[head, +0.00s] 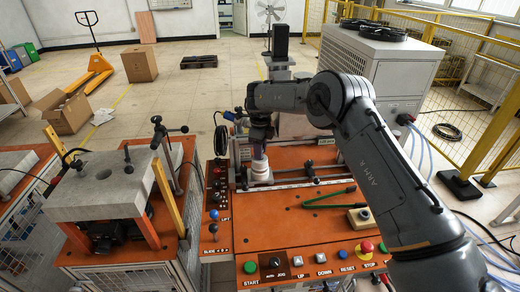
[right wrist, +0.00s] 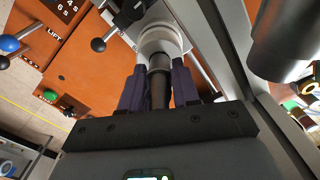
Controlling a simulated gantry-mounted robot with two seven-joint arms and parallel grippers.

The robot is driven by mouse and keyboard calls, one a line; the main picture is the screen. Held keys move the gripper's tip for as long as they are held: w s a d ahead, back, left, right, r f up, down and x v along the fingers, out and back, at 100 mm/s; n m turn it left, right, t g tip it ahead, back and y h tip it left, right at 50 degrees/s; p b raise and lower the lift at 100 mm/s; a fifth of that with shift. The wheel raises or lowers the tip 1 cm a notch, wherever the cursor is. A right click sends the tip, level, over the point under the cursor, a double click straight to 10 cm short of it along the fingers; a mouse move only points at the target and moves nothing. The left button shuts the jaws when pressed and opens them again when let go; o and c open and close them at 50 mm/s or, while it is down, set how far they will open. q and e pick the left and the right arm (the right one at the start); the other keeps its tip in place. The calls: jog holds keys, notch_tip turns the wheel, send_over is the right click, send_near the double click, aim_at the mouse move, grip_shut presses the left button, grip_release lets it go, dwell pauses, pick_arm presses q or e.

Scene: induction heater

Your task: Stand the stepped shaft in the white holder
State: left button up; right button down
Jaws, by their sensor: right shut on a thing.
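The white holder (head: 260,172) stands on the orange bench top near the middle of the head view. It also shows as a pale round collar at the top of the right wrist view (right wrist: 162,40). My right gripper (head: 259,143) points down directly above the holder. In the right wrist view its dark blue fingers (right wrist: 158,90) are shut on the dark stepped shaft (right wrist: 158,82). The shaft's far end meets the holder's round opening. How deep it sits is hidden. In the head view the gripper mostly hides the shaft. My left gripper is not in view.
Green-handled pliers (head: 328,198) and a small wooden block with a knob (head: 360,217) lie right of the holder. Lever knobs (head: 213,220) stand at left, and a row of buttons (head: 320,258) lines the front edge. A metal column rises behind the holder.

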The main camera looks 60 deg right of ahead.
jog(key=shift+s+f+b, duration=0.1)
jog(key=shift+f+b, duration=0.3)
jog(key=shift+f, duration=0.3)
jog(key=c, duration=0.8)
grip_release()
jog(key=shift+o, duration=0.2)
